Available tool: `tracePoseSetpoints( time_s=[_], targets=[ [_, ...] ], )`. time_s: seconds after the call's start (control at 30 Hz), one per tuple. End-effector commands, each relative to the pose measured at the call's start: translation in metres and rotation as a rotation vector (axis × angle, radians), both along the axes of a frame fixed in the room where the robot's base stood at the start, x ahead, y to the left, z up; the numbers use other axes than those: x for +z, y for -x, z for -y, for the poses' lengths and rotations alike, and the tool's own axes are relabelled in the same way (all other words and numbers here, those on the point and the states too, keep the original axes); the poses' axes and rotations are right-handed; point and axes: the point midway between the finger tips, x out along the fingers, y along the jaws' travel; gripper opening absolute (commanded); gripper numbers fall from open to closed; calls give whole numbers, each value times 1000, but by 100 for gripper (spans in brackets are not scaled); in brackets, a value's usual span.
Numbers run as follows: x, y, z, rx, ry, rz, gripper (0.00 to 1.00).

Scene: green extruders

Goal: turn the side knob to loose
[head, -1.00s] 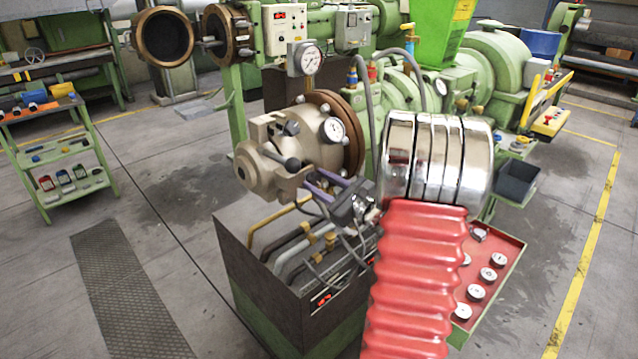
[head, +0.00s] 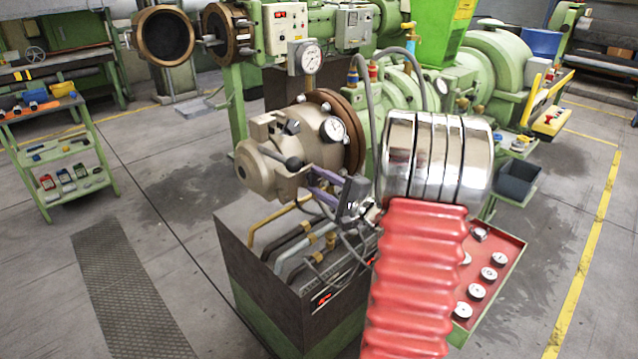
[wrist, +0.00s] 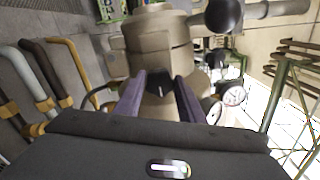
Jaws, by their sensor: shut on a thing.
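The beige machine head (head: 268,165) is at the centre left of the head view and fills the middle of the wrist view (wrist: 158,45). My gripper (head: 313,188), with purple fingers, reaches its lower right side. In the wrist view my gripper (wrist: 158,84) has its fingers on either side of a small dark side knob (wrist: 159,82) and is shut on it.
A round gauge (head: 333,130) sits at the right of the head. Pipes (head: 290,245) and a dark cabinet (head: 255,285) lie below.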

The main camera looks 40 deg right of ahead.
Motion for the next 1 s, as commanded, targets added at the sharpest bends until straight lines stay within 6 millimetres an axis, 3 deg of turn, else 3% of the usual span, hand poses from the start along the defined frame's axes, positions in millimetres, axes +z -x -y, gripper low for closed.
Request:
tracePoseSetpoints(
  time_s=[0.5,1.0],
  targets=[
    [-5,0,-3,7,413,6,13],
    [-6,0,-4,9,513,10,13]
  ],
)
